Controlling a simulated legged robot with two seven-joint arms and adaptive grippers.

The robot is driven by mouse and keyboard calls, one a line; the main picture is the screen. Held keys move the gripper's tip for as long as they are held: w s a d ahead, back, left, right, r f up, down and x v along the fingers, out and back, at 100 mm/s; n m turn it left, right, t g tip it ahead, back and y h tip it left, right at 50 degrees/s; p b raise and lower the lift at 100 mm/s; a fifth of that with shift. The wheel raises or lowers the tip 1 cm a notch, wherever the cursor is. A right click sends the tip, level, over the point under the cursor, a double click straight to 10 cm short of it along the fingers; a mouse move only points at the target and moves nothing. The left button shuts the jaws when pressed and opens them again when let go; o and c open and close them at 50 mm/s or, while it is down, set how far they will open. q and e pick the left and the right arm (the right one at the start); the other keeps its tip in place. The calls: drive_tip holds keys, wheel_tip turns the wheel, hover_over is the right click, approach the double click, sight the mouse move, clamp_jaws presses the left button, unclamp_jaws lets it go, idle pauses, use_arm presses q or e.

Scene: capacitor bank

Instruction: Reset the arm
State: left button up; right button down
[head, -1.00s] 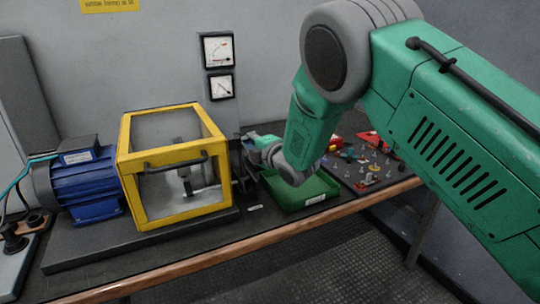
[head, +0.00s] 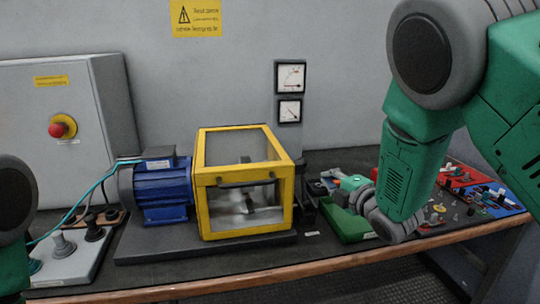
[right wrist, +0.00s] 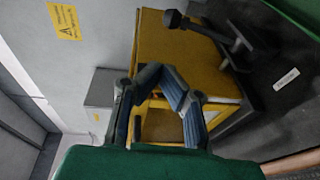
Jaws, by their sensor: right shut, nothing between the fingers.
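My right arm (head: 407,165) is green with grey joints. It comes in from the upper right of the head view and bends down over the bench. My right gripper (head: 332,188) is small and partly hidden by its wrist, above the green tray (head: 350,222) and just right of the yellow-framed box (head: 246,183). In the right wrist view the blue-grey fingers (right wrist: 160,75) meet at their tips in front of the yellow box (right wrist: 178,40), with nothing held. Part of my left arm (head: 14,200) shows at the left edge; its gripper is out of view.
A blue motor (head: 163,190) adjoins the box's left side. A grey cabinet (head: 95,105) with a red button (head: 62,126) stands at left. A grey control plate (head: 70,262) lies front left. Two gauges (head: 290,92) hang behind.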

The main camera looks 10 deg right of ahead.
drive_tip(key=s+d+f+m+g+h, duration=0.2)
drive_tip(key=s+f+m+g, duration=0.3)
drive_tip(key=s+f, duration=0.65)
drive_tip(key=s+d+f+m+g+h, duration=0.25)
drive_tip(key=s+f+m, duration=0.55)
drive_tip(key=f, duration=0.6)
drive_tip(key=s+a+f+m+g, duration=0.1)
drive_tip(key=s+f+m+g, duration=0.2)
drive_tip(key=s, duration=0.9)
drive_tip(key=s+f+m+g, duration=0.4)
drive_tip(key=s+g, duration=0.1)
drive_tip(key=s, duration=0.7)
drive_tip(key=shift+s+a, duration=0.2)
drive_tip(key=shift+a, duration=0.2)
